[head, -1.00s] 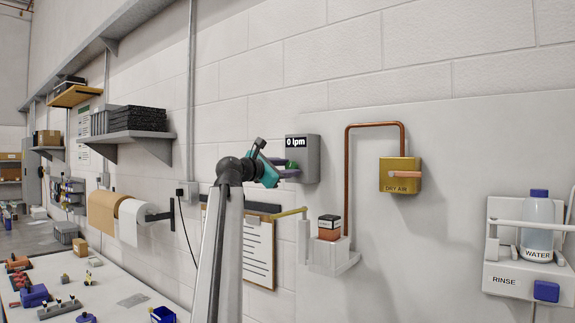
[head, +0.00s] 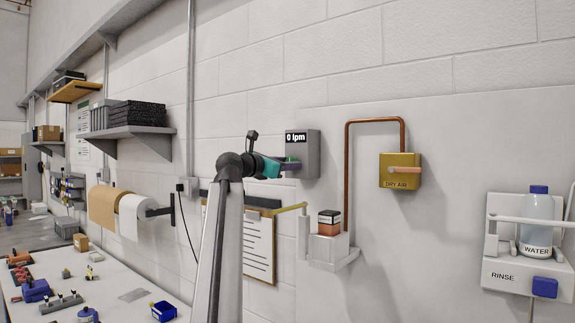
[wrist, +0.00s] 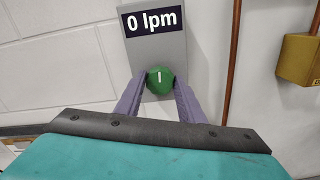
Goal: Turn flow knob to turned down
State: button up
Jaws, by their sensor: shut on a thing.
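The flow knob (wrist: 160,81) is round and green with a white pointer line that stands near upright in the wrist view. It sits on the front of a grey box (head: 307,158) fixed to the wall, whose dark display reads "0 lpm". My gripper (wrist: 160,88) has its two purple fingers on the left and right sides of the knob, shut on it. In the head view my gripper (head: 291,165) reaches the front of the grey box, and the fingers mostly hide the knob.
A yellow "DRY AIR" box (head: 400,172) with a copper pipe (head: 347,165) is on the wall to the right. A small jar (head: 329,223) stands on a bracket below. A clipboard (head: 258,245) hangs below the grey box. A water bottle (head: 537,222) stands at far right.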

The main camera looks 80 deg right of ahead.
jog(key=o, duration=1)
jog(key=shift+f, duration=0.1)
jog(key=shift+o, duration=0.2)
jog(key=shift+a, duration=0.15)
jog(key=b+v, duration=0.5)
jog(key=v, duration=0.8)
jog(key=shift+w+a, duration=0.2)
jog(key=shift+a, duration=0.05)
